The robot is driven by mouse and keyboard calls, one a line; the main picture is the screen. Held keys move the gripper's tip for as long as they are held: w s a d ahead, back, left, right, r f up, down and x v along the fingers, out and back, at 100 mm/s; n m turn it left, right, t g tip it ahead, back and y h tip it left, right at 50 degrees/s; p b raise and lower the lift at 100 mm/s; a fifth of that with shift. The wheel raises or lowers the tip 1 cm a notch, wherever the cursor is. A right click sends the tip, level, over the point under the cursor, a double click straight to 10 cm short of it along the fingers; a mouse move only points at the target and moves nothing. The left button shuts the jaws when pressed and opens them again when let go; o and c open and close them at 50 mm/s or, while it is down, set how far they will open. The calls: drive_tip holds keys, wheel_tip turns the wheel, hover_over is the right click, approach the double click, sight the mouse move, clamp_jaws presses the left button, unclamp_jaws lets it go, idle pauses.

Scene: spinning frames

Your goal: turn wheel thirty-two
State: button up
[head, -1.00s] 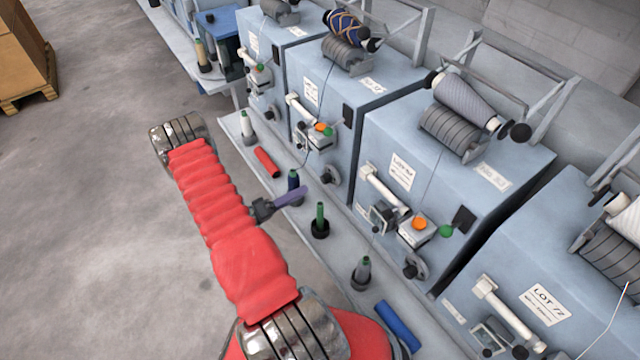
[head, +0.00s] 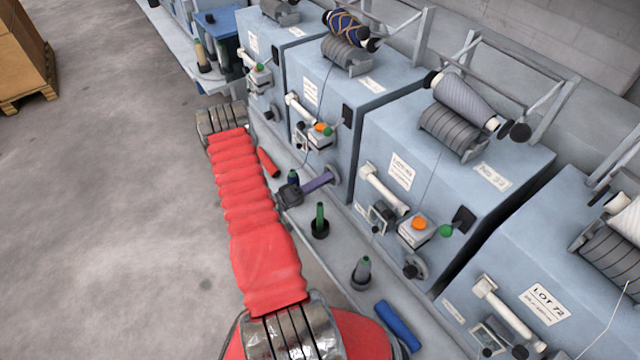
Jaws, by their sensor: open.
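The middle machine (head: 325,105) carries a small plate (head: 371,84) whose number is too small to read surely; the machine to its right has a plate that seems to read No 33. The middle machine's small dark handwheel (head: 336,174) sits low on its front, mostly hidden behind my purple finger. My gripper (head: 318,181) is open and empty, its purple fingers reaching right toward that wheel from the red-sleeved arm. I cannot tell whether the fingers touch the wheel or stand around it.
The right machine has its own handwheel (head: 416,266). The floor to the left is clear, with cartons on a pallet (head: 28,100).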

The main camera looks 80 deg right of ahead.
drive_tip(key=shift+c, duration=0.5)
drive_tip(key=c, duration=0.9)
drive_tip(key=shift+a, duration=0.35)
drive_tip(key=shift+c, duration=0.2)
drive_tip(key=shift+d, duration=0.25)
drive_tip(key=shift+c, duration=0.2)
drive_tip(key=shift+d, duration=0.1)
